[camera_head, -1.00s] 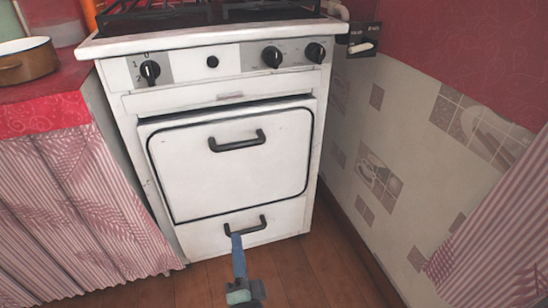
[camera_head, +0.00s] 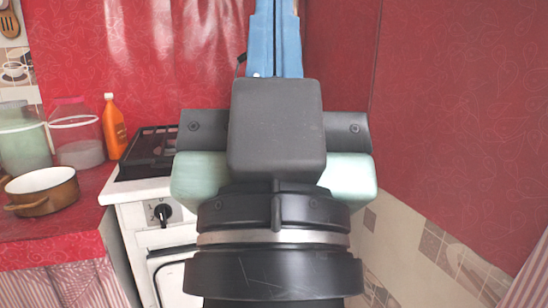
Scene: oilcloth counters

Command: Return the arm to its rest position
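My gripper (camera_head: 276,40) is raised upright, close to the camera, in the middle of the view. Its blue fingers point up and lie side by side, shut, with nothing seen between them; their tips reach the top edge. The dark and pale green hand and my black wrist below it fill the lower middle. No task object is named besides my arm.
The white stove (camera_head: 130,191) stands behind my arm, mostly hidden, its lower drawer out of view. Left of it, a red-covered counter (camera_head: 75,236) holds a brown pot (camera_head: 40,204), glass jars (camera_head: 75,135) and an orange bottle (camera_head: 113,125). A red and tiled wall (camera_head: 460,120) is at right.

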